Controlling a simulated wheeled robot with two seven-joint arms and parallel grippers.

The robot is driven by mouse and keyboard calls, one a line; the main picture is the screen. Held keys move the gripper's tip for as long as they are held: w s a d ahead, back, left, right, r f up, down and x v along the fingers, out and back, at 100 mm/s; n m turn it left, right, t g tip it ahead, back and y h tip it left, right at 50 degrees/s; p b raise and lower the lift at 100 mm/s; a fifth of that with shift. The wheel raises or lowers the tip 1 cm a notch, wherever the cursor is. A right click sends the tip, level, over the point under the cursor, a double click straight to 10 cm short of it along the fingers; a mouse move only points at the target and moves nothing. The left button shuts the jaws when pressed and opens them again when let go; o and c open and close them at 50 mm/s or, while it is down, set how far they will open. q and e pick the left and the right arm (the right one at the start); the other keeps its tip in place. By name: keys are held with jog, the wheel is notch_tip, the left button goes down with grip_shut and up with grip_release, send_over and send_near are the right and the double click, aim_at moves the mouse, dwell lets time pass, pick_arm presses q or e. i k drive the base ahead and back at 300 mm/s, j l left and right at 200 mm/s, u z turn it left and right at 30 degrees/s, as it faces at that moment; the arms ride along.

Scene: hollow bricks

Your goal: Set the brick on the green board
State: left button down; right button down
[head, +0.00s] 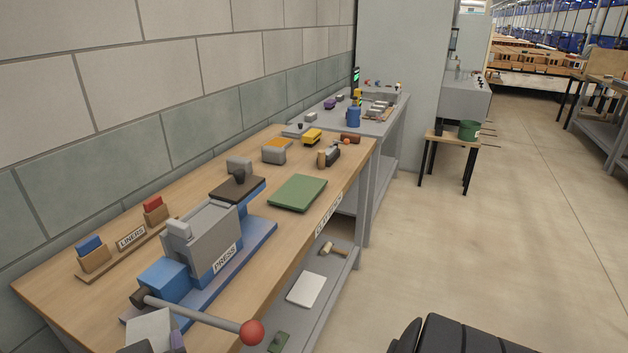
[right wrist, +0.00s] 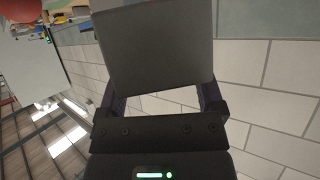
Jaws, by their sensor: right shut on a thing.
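The green board (head: 298,193) lies flat near the front edge of the wooden table, beyond the press, with nothing on it. My right gripper (right wrist: 160,98) is shut on a grey brick (right wrist: 155,48), which fills the upper middle of the right wrist view and hides the fingertips. In the head view, a pale grey block with a purple finger beside it shows at the bottom left; it looks like this brick (head: 150,328), partly cut off by the picture edge, near the press lever and well short of the board. My left gripper is out of view.
The press (head: 210,240) on its blue base stands between the brick and the board, its red-knobbed lever (head: 252,332) reaching right. A liner rack (head: 125,245) stands by the wall.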

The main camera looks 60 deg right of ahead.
aim_at(307, 191)
jog(key=k+l+z, duration=0.1)
jog(key=l, duration=0.5)
jog(key=k+l+z, duration=0.15)
jog(key=l, duration=0.45)
jog(key=i+l+z, duration=0.15)
jog(key=i+l, duration=0.15)
jog(key=i, duration=0.2)
jog(key=i+l+z, duration=0.15)
jog(key=i, duration=0.35)
